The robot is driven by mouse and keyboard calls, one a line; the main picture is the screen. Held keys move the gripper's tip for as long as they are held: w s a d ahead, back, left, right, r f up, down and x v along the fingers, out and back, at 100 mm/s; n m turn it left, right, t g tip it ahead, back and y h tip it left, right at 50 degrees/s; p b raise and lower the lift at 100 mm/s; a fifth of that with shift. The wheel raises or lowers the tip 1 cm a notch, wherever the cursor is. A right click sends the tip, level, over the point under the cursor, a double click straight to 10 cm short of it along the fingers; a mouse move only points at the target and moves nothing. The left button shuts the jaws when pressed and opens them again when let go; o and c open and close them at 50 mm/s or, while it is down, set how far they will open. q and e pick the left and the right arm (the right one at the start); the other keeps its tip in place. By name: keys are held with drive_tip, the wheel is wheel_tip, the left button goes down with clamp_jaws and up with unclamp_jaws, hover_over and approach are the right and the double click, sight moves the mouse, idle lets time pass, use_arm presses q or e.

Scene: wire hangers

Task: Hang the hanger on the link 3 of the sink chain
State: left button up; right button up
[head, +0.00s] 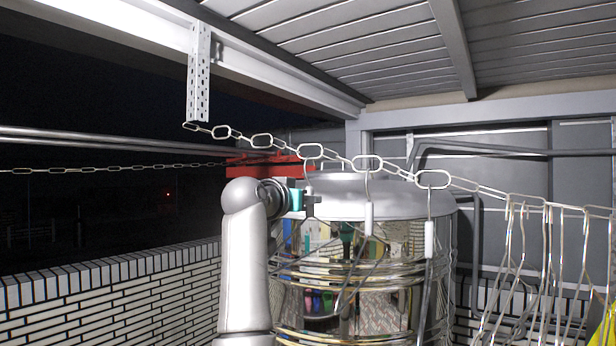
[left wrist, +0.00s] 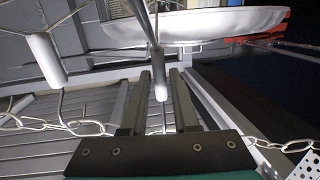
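A metal chain (head: 311,151) runs from a perforated bracket (head: 198,80) down to the right. My left gripper (head: 313,204) is just below one of its oval links, near the tank. A wire hook (head: 309,171) rises from the gripper to that link; I cannot tell how fully it sits in it. In the left wrist view my left gripper (left wrist: 161,92) has its fingers close around a hanger's white sleeve (left wrist: 160,78). Two other hangers with white sleeves (head: 369,218) (head: 430,240) hang from links further right. My right gripper is not in view.
A shiny round tank (head: 400,206) stands behind the hangers. Several bare wire hangers (head: 550,260) hang at the right end of the chain. In the left wrist view a neighbouring white sleeve (left wrist: 45,58) is close at the left. A red frame (head: 268,165) lies behind my wrist.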

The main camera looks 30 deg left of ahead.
use_arm(q)
drive_tip(key=o, duration=0.3)
drive_tip(key=s+b, duration=0.1)
drive_tip(key=s, duration=0.3)
drive_tip(key=s+b, duration=0.2)
drive_tip(key=s, duration=0.3)
drive_tip(key=s+b, duration=0.2)
drive_tip(key=s, duration=0.2)
drive_tip(key=shift+s+d+r, duration=0.35)
drive_tip(key=shift+d+r, duration=0.05)
drive_tip(key=shift+s+d+r+b, duration=0.1)
drive_tip(key=shift+s+b, duration=0.3)
drive_tip(key=shift+s, duration=0.35)
